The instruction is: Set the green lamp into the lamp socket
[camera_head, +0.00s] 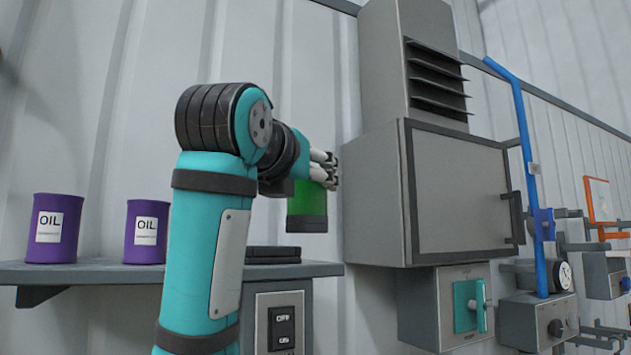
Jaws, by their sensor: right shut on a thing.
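The green lamp (307,198) has a green body and a dark base, and it hangs upright with its base down. My right gripper (331,171) is shut on the lamp's top; the fingers partly cover it. A flat dark fixture, which looks like the lamp socket (273,253), sits on the shelf at the shelf's right end. The lamp is above it and a little to its right, apart from it. My right arm hides the fixture's left side. My left gripper is not in view.
Two purple oil cans (56,228) stand on the grey shelf (110,272) at the left. A switch box (281,323) is below the shelf. A large grey cabinet (375,200) stands close right of the lamp. A blue pipe (527,150) and control boxes are farther right.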

